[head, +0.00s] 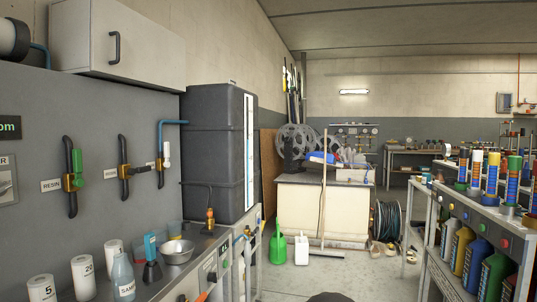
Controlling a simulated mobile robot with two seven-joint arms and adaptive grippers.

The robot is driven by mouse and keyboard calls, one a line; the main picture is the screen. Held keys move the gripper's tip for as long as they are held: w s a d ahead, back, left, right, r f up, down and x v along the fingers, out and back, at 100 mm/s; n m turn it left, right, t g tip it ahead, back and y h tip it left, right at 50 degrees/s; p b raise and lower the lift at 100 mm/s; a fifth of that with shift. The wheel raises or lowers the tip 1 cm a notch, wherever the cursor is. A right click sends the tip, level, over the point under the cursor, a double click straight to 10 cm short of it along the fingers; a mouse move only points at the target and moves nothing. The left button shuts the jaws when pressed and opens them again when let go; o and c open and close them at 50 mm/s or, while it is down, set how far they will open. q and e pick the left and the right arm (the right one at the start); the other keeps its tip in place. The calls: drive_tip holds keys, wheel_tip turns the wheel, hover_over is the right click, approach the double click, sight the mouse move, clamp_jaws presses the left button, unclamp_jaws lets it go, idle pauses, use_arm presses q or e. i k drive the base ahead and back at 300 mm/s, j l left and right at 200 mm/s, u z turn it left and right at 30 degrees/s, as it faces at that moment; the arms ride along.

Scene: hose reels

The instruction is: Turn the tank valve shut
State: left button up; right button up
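A tall dark grey tank (212,150) with a pale level strip stands at the end of the left bench. A small brass valve with an orange top (210,216) is at its lower front. A blue pipe (172,122) runs from the tank's upper side to a wall valve with an upright white handle (167,150). Two more brass wall valves are nearer: one with an upright green handle (79,165), one with a black handle (140,169) lying roughly level. I cannot tell which one is the tank valve. Neither gripper is in view.
The bench holds a metal bowl (177,252), a bottle (123,278) and several numbered white rolls (83,277). A shelf rack (478,222) is at right. Floor between is clear.

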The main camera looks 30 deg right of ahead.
sight(167, 163)
drive_tip(key=z, duration=0.25)
drive_tip(key=i+l+u, duration=0.15)
drive_tip(key=i+l, duration=0.25)
drive_tip(key=i+l+u, duration=0.15)
drive_tip(key=i+l, duration=0.2)
drive_tip(key=l, duration=0.2)
